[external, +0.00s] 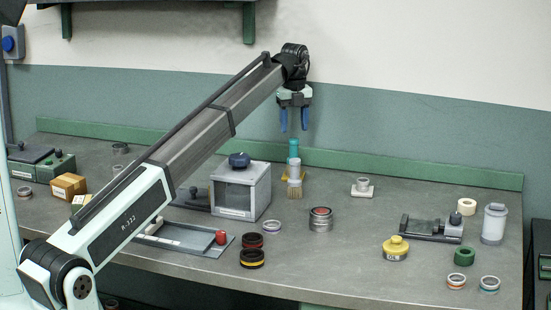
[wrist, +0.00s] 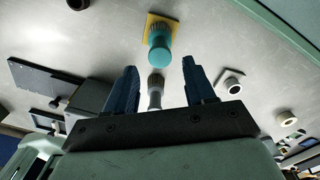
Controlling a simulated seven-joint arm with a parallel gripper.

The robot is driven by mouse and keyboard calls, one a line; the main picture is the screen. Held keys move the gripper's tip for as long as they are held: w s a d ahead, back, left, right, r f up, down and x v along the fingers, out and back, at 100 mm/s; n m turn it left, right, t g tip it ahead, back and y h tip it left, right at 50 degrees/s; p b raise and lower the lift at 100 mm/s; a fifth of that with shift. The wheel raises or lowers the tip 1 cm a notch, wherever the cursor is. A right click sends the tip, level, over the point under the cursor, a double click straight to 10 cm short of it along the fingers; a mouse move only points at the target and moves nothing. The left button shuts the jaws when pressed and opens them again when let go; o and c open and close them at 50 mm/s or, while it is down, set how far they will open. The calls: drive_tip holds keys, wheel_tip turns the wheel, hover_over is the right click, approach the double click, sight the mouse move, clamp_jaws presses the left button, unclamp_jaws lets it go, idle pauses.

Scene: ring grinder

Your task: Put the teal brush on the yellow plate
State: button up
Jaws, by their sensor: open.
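The teal brush (external: 293,148) stands upright at the back of the bench. In the wrist view its round teal end (wrist: 159,48) shows over the yellow plate (wrist: 157,18), and the brush appears to stand on it. In the external view little of the yellow plate (external: 285,178) shows. My gripper (external: 294,130) is open and empty, with blue fingers pointing down above the brush and apart from it. In the wrist view the brush shows beyond the gap between the fingertips (wrist: 160,68). The brush's lower end is partly hidden.
A pale, tan-ended upright piece (external: 295,190) stands just in front of the plate; it shows grey in the wrist view (wrist: 155,92). A grey box with a dark knob (external: 240,190) stands to the left. A ring on a white block (external: 362,188) lies to the right. The green back ledge (external: 400,171) runs behind.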

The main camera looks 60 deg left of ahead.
drive_tip(key=shift+r, duration=2.1)
